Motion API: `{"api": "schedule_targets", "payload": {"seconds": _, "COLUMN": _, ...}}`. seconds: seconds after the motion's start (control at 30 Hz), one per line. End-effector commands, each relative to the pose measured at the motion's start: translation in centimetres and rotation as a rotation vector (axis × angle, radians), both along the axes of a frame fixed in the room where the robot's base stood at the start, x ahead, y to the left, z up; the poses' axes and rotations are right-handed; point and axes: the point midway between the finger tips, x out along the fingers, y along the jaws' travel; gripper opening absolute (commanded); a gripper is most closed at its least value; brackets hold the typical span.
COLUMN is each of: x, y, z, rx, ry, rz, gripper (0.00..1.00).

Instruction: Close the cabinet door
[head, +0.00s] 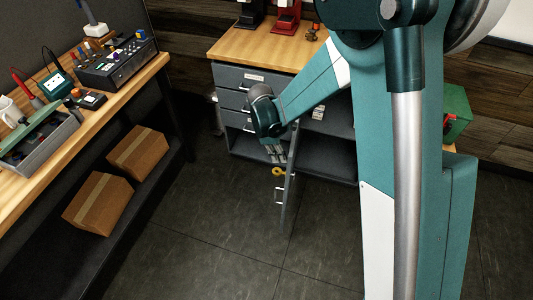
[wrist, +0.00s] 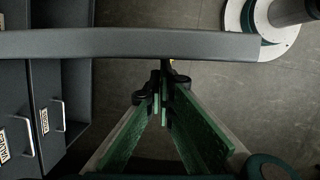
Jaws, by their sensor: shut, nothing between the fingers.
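The grey cabinet door (head: 287,192) stands open, swung out from the cabinet (head: 325,151) toward the viewer. Its upright handle and a yellow key-like piece (head: 279,171) show on its left face. In the wrist view the door (wrist: 120,44) is seen from above as a long grey bar across the top. My gripper (head: 278,157) is at the upper part of the door, on its left side. In the wrist view my gripper (wrist: 163,92) is shut and empty, its tips close to the door's edge. I cannot tell whether they touch it.
Drawers with handles (wrist: 46,121) are at the left in the wrist view. A workbench (head: 150,72) with tools stands left, cardboard boxes (head: 98,202) on its lower shelf. A green box (head: 457,112) is at the right. The floor (head: 225,235) before the cabinet is clear.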

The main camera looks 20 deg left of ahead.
Motion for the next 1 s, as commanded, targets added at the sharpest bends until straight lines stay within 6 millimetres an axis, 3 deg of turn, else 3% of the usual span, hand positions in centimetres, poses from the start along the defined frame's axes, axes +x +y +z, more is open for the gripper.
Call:
{"api": "schedule_targets", "payload": {"seconds": 0.1, "x": 0.2, "y": -3.3, "z": 0.0, "rx": -0.001, "ry": 0.000, "rz": 0.067, "gripper": 0.00}}
{"api": "schedule_targets", "payload": {"seconds": 0.57, "x": 2.7, "y": -13.5, "z": 0.0, "rx": -0.001, "ry": 0.000, "rz": 0.330, "gripper": 0.00}}
{"api": "schedule_targets", "payload": {"seconds": 1.0, "x": 7.3, "y": -22.2, "z": 0.0, "rx": 0.000, "ry": 0.000, "rz": 0.570, "gripper": 0.00}}
